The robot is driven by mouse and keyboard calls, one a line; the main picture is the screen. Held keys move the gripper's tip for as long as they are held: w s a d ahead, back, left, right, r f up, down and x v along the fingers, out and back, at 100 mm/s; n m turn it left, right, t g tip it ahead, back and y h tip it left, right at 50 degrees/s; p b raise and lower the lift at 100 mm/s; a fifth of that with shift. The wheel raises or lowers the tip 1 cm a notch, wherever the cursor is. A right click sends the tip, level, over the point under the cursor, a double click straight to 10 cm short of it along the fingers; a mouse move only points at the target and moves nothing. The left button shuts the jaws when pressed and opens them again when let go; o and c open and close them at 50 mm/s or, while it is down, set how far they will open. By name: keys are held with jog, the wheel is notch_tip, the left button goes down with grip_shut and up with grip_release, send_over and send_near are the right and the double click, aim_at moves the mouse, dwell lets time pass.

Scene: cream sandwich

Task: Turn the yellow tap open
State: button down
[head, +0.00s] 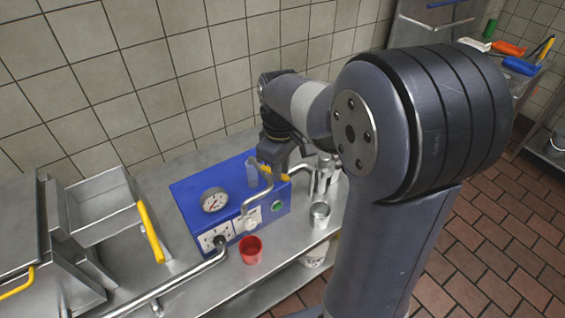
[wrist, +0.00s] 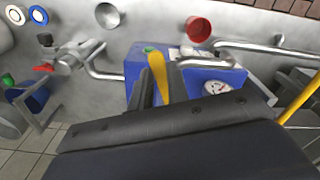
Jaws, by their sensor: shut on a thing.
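The yellow tap handle (head: 284,177) is on top of the blue box (head: 190,204), mostly hidden behind my gripper in the head view. In the wrist view the yellow handle (wrist: 159,73) runs up from between my fingers, over the blue box (wrist: 222,75). My gripper (head: 271,168) is at the tap and shut on the handle; it also shows in the wrist view (wrist: 156,93). My wrist housing hides the handle's lower end there. A bent metal spout (head: 250,202) comes down the front of the box.
A red cup (head: 250,250) and a metal cup (head: 320,214) stand on the steel counter (head: 215,285) before the box. A gauge (head: 214,200) sits on the box. Metal pipes run on both sides. Steel bins with yellow handles (head: 150,232) are at left. The tiled wall is behind.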

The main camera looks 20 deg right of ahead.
jog(key=shift+s+a+m, duration=0.15)
jog(key=shift+a+m, duration=0.05)
jog(key=shift+m, duration=0.4)
jog(key=shift+s+a+m, duration=0.1)
jog(key=shift+a+m, duration=0.1)
jog(key=shift+m, duration=0.4)
jog(key=c, duration=1.4)
grip_release()
jog(key=shift+o, duration=0.2)
notch_tip(320, 180, up, 11)
jog(key=shift+f, duration=0.15)
notch_tip(320, 180, down, 11)
jog(key=shift+r, duration=0.1)
